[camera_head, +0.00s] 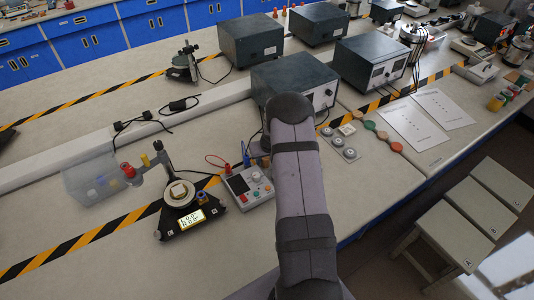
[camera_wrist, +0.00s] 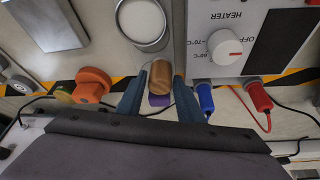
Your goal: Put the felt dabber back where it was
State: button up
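The small wooden-brown cylinder with a purple end (camera_wrist: 160,78), which looks like the felt dabber, sits between the fingertips in the wrist view. My gripper (camera_wrist: 160,88) has its two blue fingers close against either side of it, with no clear gap. The fingers look shut on it. In the head view my arm bends down behind itself near the heater box. The fingertips and the dabber are hidden there. I cannot tell whether the dabber's far end touches anything.
The heater box (camera_wrist: 240,40) stands close to the right in the wrist view, with a blue plug (camera_wrist: 205,97) and a red plug (camera_wrist: 259,96). A round silver dish (camera_wrist: 143,24) and an orange knobbed piece (camera_wrist: 91,85) are nearby. The scale (camera_head: 180,215) stands left in the head view.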

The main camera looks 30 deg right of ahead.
jog(key=b+v, duration=0.3)
jog(key=v, duration=0.9)
jog(key=s+a+r+n+g+y, duration=0.1)
jog(key=s+a+r, duration=0.1)
jog(key=s+a, duration=0.5)
jog(key=s+a+r+n+g, duration=0.1)
jog(key=s+a+r, duration=0.1)
jog(key=s+a, duration=0.5)
jog(key=s+a+n+g, duration=0.1)
jog(key=s+a+g, duration=0.1)
jog(key=s+a, duration=0.6)
jog(key=s, duration=0.3)
